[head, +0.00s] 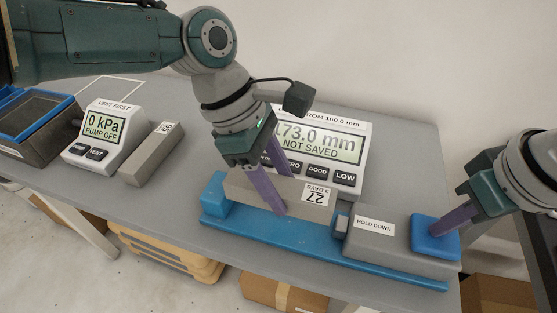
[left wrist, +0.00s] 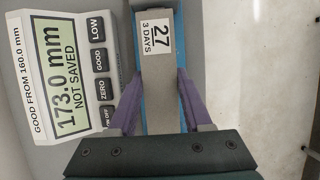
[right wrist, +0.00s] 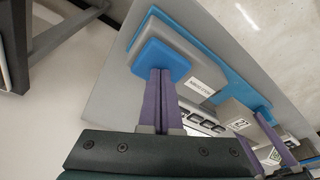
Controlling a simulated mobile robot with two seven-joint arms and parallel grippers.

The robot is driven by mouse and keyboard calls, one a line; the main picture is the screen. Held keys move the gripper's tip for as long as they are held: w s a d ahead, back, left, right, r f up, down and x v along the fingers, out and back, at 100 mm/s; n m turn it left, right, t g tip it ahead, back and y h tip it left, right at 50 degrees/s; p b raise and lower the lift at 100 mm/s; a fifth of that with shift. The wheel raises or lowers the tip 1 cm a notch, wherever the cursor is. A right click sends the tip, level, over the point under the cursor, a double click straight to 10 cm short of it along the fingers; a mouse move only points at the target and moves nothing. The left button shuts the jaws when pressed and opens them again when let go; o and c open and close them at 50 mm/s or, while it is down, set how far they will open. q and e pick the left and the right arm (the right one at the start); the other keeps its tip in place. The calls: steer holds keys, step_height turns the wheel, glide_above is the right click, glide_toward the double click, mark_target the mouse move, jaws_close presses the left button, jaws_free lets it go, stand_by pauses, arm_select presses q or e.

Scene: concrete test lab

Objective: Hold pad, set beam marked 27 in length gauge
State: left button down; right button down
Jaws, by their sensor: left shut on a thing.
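The grey beam marked 27, 3 DAYS (head: 240,188) lies lengthwise in the blue length gauge (head: 300,241), between its left end block (head: 214,193) and the small blue tip (head: 341,226) of the grey HOLD DOWN housing (head: 385,248). I cannot tell whether its right end touches the tip. My left gripper (head: 279,205) is shut across the beam's middle; the left wrist view shows fingers either side of the beam (left wrist: 158,95). My right gripper (head: 440,226) is shut and empty, fingertips on the blue pad (head: 424,242), also in the right wrist view (right wrist: 148,58).
The gauge display (head: 345,142) behind reads 173.0 mm, NOT SAVED, with buttons including GOOD and LOW. To the left are another grey beam (head: 148,158), a pump unit (head: 100,140) reading 0 kPa, PUMP OFF, and a blue-rimmed dark box (head: 40,125).

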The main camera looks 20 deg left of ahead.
arm_select(q)
steer(key=shift+f, duration=0.95)
steer(key=shift+w+f, duration=0.35)
steer(key=shift+s+f, duration=0.35)
steer(key=shift+f, duration=0.2)
steer(key=shift+c, duration=1.2)
jaws_free()
